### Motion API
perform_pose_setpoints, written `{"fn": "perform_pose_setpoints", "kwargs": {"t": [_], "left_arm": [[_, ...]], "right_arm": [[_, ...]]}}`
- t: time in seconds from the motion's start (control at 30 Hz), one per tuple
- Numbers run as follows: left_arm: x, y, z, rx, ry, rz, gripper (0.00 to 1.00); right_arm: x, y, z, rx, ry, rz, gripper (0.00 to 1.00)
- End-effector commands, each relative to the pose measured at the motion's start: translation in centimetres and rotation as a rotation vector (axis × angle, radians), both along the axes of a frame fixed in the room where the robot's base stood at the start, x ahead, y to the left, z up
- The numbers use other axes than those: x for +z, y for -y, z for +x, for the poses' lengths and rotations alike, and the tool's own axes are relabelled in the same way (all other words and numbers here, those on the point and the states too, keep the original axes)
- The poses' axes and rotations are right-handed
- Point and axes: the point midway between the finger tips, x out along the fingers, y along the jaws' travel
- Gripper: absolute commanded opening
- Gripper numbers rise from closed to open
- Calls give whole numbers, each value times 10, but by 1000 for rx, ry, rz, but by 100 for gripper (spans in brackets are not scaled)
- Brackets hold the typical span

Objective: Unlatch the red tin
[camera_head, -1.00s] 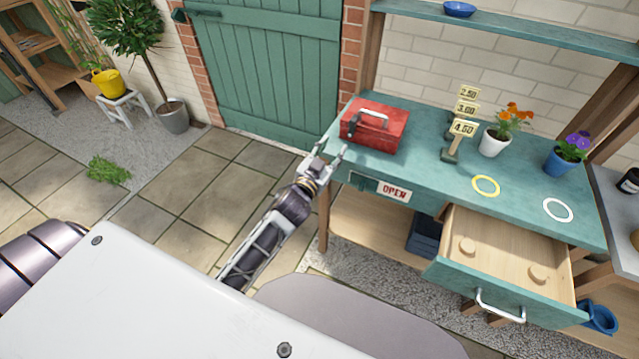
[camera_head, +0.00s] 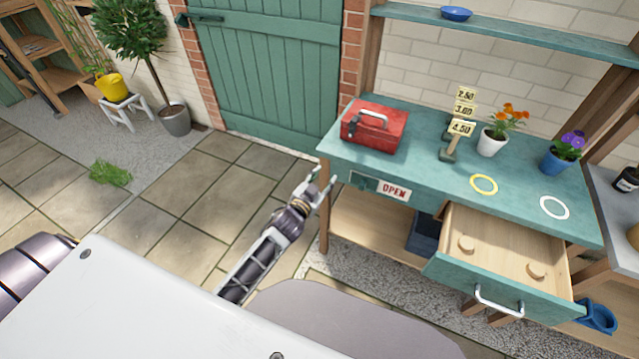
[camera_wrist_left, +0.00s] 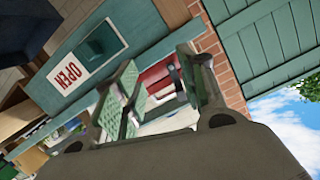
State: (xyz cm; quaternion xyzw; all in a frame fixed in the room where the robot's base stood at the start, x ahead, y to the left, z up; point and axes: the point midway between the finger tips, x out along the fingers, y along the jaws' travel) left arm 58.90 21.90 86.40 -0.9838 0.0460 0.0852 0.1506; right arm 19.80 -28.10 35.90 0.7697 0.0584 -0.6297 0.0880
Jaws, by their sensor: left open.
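The red tin (camera_head: 375,127) sits at the left end of the teal bench, with a pale handle on its lid and a dark latch at its left front. Its lid looks closed. My left gripper (camera_head: 322,179) is open and empty, in front of and below the tin at the bench's left front edge, apart from the tin. In the left wrist view the red tin (camera_wrist_left: 158,76) shows partly between the open fingers of the left gripper (camera_wrist_left: 160,88); the fingers hide the rest. My right gripper is not in view.
The teal bench (camera_head: 420,168) carries price signs (camera_head: 461,125), a white pot (camera_head: 492,141) and a blue pot (camera_head: 560,157). An OPEN sign (camera_head: 395,191) hangs on its front. A drawer (camera_head: 505,250) stands pulled out.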

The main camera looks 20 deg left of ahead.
Motion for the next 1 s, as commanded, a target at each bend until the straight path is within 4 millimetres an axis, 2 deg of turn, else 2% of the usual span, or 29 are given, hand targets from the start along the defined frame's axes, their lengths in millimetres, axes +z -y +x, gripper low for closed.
{"fn": "perform_pose_setpoints", "kwargs": {"t": [0.47, 0.63, 0.77, 0.87, 1.0], "left_arm": [[-7, 0, -1, -1, -11, 3, 40], [-4, -1, 3, -1, -2, 3, 18], [5, -2, 14, -2, 25, 10, 1], [15, -9, 25, -1, 53, 25, 0], [35, -28, 42, 13, 101, 55, 0]], "right_arm": [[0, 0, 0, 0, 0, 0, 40], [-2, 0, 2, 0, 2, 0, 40], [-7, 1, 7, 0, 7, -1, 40], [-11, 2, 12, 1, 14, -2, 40], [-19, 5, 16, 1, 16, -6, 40]]}}
